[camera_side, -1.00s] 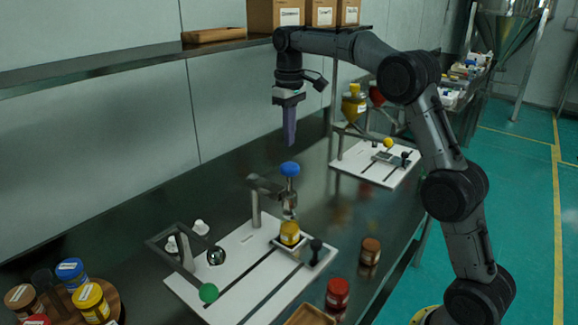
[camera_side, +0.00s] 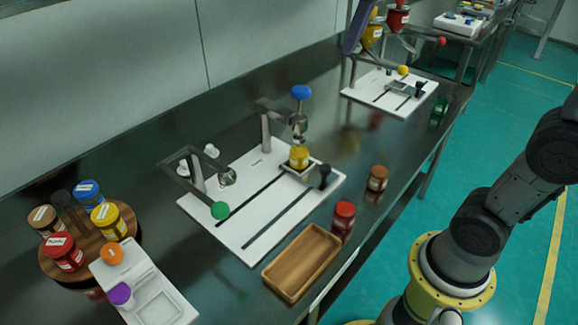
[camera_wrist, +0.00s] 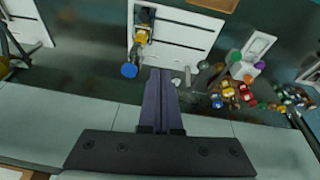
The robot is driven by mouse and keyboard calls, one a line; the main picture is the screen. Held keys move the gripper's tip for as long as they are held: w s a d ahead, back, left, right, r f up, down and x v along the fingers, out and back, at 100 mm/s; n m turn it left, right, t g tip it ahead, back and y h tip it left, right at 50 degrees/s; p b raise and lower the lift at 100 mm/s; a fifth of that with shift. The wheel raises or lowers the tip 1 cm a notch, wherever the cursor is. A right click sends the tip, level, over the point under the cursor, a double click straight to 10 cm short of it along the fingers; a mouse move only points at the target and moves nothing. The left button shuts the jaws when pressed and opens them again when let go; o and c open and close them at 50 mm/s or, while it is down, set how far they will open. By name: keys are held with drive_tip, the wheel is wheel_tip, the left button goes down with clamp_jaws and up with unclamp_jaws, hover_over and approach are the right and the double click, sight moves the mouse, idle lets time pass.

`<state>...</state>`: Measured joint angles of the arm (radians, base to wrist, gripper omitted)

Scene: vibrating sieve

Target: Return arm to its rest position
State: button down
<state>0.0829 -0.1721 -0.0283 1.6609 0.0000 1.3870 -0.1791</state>
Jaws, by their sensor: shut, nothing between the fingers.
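My gripper (camera_side: 357,28) shows at the top edge of the side view, its purple fingers pointing down, with the wrist cut off by the frame. It hangs in the air above and behind the bench, apart from everything. In the wrist view my gripper (camera_wrist: 160,75) has its two fingers together, with nothing between them. The sieve station's white plate (camera_side: 250,235) lies on the bench below, with a blue knob (camera_side: 301,92) on its post and a yellow-labelled jar (camera_side: 299,157) beneath. The blue knob also shows in the wrist view (camera_wrist: 129,70).
A wooden tray (camera_side: 278,281), a red jar (camera_side: 343,217) and a brown jar (camera_side: 377,178) stand near the bench's front edge. A round wooden rack (camera_side: 90,258) holds several jars at left. A second white station (camera_side: 362,92) stands at the far right.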

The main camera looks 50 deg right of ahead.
drive_tip(key=s+a+f+m+t, duration=0.1)
drive_tip(key=s+a+f+t, duration=0.1)
drive_tip(key=s+f, duration=1.2)
drive_tip(key=shift+s+a+f, duration=0.2)
drive_tip(key=shift+a+f, duration=0.1)
drive_tip(key=shift+f, duration=0.05)
